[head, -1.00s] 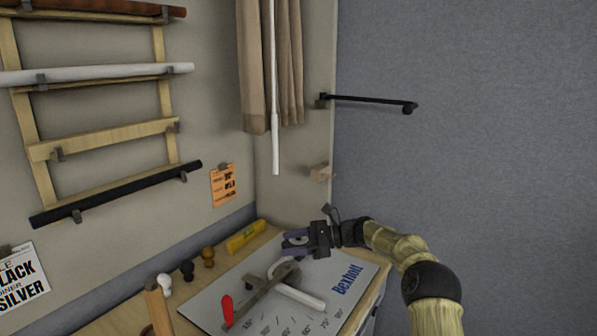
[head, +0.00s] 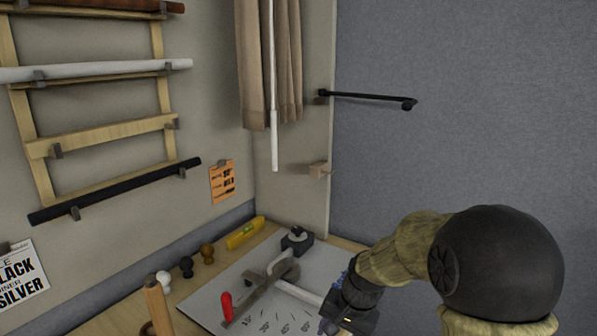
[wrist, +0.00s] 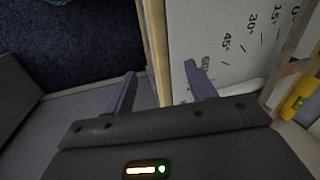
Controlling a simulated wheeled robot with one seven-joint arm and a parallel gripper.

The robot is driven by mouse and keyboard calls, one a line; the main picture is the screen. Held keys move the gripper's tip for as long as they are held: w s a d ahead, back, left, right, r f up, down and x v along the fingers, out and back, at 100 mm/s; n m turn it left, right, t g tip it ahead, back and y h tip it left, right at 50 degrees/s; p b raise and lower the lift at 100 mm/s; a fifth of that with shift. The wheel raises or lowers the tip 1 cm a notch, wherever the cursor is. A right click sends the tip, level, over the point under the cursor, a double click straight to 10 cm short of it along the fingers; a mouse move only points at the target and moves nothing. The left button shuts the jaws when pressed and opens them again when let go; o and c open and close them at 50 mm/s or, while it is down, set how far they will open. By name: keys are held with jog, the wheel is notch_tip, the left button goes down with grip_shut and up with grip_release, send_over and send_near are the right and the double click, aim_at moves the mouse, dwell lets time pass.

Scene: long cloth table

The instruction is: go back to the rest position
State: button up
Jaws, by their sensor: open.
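My gripper (wrist: 163,92) is open in the wrist view, with its two purple fingers spread apart and nothing between them. It points down past the table's edge, with dark floor on the left and the white angle-marked board (wrist: 205,40) on the right. In the head view my wrist is low at the right, over the right part of the board (head: 215,302); the fingertips are hidden there.
A yellow level (head: 245,233) and several knobs (head: 207,253) line the back. A black rail (head: 370,97) juts from the wall.

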jog(key=s+d+n+t+h, duration=0.1)
jog(key=s+d+n, duration=0.2)
jog(key=s, duration=0.4)
jog(key=s+d+n+h, duration=0.1)
jog(key=s+d+n, duration=0.25)
jog(key=s, duration=0.35)
notch_tip(320, 180, up, 11)
jog(key=m+p, duration=0.1)
jog(key=p, duration=1.1)
jog(key=shift+w+r, duration=0.15)
jog(key=shift+w, duration=0.15)
jog(key=shift+d, duration=0.1)
